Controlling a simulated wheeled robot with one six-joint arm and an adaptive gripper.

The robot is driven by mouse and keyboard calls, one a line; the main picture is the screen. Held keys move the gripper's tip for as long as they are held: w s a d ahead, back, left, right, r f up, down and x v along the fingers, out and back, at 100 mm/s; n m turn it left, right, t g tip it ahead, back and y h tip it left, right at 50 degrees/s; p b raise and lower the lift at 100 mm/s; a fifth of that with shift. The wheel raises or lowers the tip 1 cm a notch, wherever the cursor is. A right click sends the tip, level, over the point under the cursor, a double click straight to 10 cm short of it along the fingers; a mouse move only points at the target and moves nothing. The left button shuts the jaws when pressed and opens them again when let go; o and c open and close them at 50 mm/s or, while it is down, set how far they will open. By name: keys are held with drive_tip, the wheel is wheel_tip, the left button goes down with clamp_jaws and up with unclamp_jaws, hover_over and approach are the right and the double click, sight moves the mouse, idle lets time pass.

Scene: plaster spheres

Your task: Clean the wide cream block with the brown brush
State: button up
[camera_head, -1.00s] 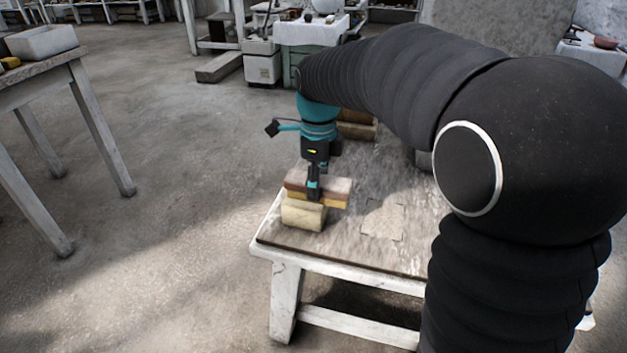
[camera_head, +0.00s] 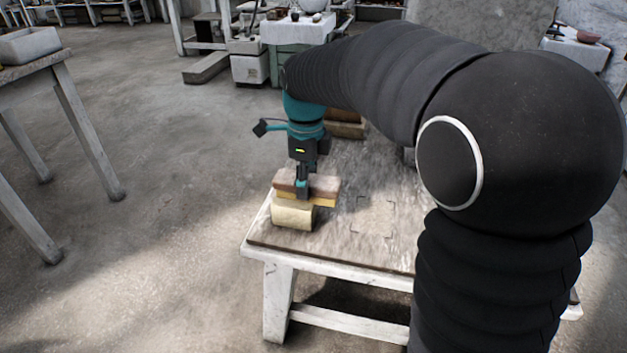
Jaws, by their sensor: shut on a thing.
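My gripper (camera_head: 302,192) points down at the left part of the worktable (camera_head: 340,255). It is shut on the brown brush (camera_head: 322,184), which has a brown top and a yellow-ochre underside. The brush lies level over the wide cream block (camera_head: 292,216), which sits near the table's left edge. The cream block's front face and part of its top show; the brush hides the rest. The brush appears to touch the block's top, but I cannot be sure of the contact.
Dark corner marks (camera_head: 373,215) outline a bare square right of the block. Brown and cream blocks (camera_head: 346,128) lie farther back, partly behind my arm. Another table with a pale basin (camera_head: 28,44) stands at the left. The floor between is clear.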

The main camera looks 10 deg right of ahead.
drive_tip(key=shift+w+a, duration=0.2)
drive_tip(key=shift+a, duration=0.4)
drive_tip(key=shift+w+a, duration=0.2)
drive_tip(key=shift+a, duration=0.35)
drive_tip(key=shift+d, duration=0.1)
drive_tip(key=shift+s+d+r, duration=0.2)
drive_tip(key=shift+d+r, duration=0.15)
drive_tip(key=shift+d, duration=0.15)
drive_tip(key=shift+s+d+r, duration=0.2)
drive_tip(key=shift+d+r, duration=0.15)
drive_tip(key=shift+d, duration=0.1)
drive_tip(key=shift+f+b, duration=0.3)
drive_tip(key=shift+f, duration=0.45)
drive_tip(key=shift+s+d, duration=0.2)
drive_tip(key=shift+d, duration=0.35)
drive_tip(key=shift+s+d, duration=0.15)
drive_tip(key=shift+d, duration=0.35)
